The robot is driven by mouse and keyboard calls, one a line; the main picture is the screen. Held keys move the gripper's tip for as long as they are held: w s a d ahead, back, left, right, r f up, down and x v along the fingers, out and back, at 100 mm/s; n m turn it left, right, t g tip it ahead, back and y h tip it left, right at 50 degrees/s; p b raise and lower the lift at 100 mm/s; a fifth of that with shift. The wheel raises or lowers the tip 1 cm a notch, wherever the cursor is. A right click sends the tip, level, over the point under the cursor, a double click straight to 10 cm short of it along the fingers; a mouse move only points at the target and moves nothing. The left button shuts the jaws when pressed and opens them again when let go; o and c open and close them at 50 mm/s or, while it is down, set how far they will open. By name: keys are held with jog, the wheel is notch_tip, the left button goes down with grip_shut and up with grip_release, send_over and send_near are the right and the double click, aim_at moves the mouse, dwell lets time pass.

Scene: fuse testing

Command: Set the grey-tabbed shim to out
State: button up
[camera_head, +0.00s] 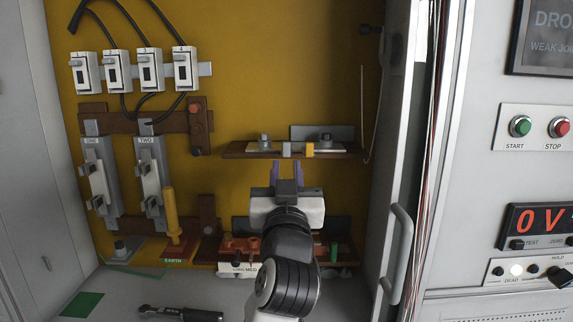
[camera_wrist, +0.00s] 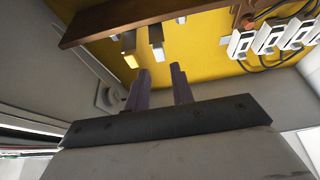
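The grey-tabbed shim (camera_head: 287,150) shows as a small grey tab on the front of a brown bar at mid-height on the yellow back panel. A yellow tab (camera_head: 310,149) is just to its right. In the wrist view the grey tab (camera_wrist: 156,38) hangs beside the yellow tab (camera_wrist: 129,48), which is on its left there. My gripper (camera_head: 287,164) points up at the bar, its two purple fingers apart with nothing between them. In the head view the grey tab lies just above the finger gap. The fingers also show in the wrist view (camera_wrist: 160,70), apart from both tabs.
The brown bar (camera_head: 236,149) carries bolts and plates above the tabs. A lower shelf with red and green items (camera_head: 238,245) lies beside my arm. Switches (camera_head: 97,175) and a yellow handle (camera_head: 172,212) are left. The cabinet door (camera_head: 397,170) stands close on the right.

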jog(key=b+v, duration=0.3)
jog(key=v, duration=0.2)
jog(key=shift+s+f, duration=0.15)
jog(key=shift+s, duration=0.25)
